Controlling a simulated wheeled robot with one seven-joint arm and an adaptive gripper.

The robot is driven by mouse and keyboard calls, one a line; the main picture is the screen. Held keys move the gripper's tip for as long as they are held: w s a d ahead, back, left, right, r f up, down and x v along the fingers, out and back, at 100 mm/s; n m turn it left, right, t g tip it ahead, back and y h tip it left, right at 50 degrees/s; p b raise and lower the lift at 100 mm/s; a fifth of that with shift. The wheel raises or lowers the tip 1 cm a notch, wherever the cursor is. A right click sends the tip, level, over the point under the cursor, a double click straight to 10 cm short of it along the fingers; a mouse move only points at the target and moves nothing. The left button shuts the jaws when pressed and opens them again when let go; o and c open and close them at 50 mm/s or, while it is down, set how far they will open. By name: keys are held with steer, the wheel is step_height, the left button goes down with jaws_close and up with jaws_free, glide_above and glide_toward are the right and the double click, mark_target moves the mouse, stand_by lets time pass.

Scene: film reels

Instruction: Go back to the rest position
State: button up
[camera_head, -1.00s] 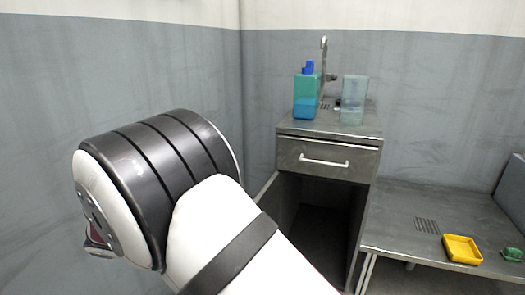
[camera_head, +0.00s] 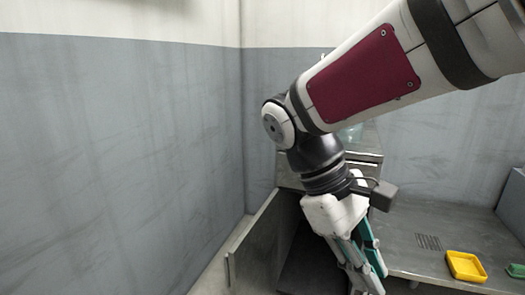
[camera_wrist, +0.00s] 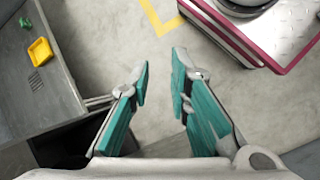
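My gripper (camera_head: 368,275) hangs below my bent arm in the head view, pointing down in front of the grey metal cabinet (camera_head: 290,178). In the wrist view my gripper (camera_wrist: 160,72) shows two teal-padded fingers apart, with bare floor seen between them and nothing held. My arm crosses the upper right of the head view and hides most of the cabinet top and drawer.
The cabinet door (camera_head: 262,240) stands open left of my gripper. A metal bench (camera_head: 430,220) at right holds a yellow tray (camera_head: 465,266) and a small green object (camera_head: 516,270). In the wrist view, floor (camera_wrist: 155,110) lies clear below.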

steer(key=s+d+f+m+t+y, duration=0.1)
steer(key=s+d+m+t+y, duration=0.2)
steer(key=s, duration=0.5)
steer(key=s+d+f+m+y, duration=0.1)
steer(key=s+m+y, duration=0.3)
steer(key=s, duration=0.5)
step_height(320, 180, up, 36)
steer(key=t+h+p, duration=0.1)
steer(key=t+p, duration=0.3)
steer(key=p, duration=3.1)
steer(key=shift+w+d+r+m, duration=0.15)
steer(key=shift+r+m, duration=0.05)
steer(key=shift+m, duration=0.1)
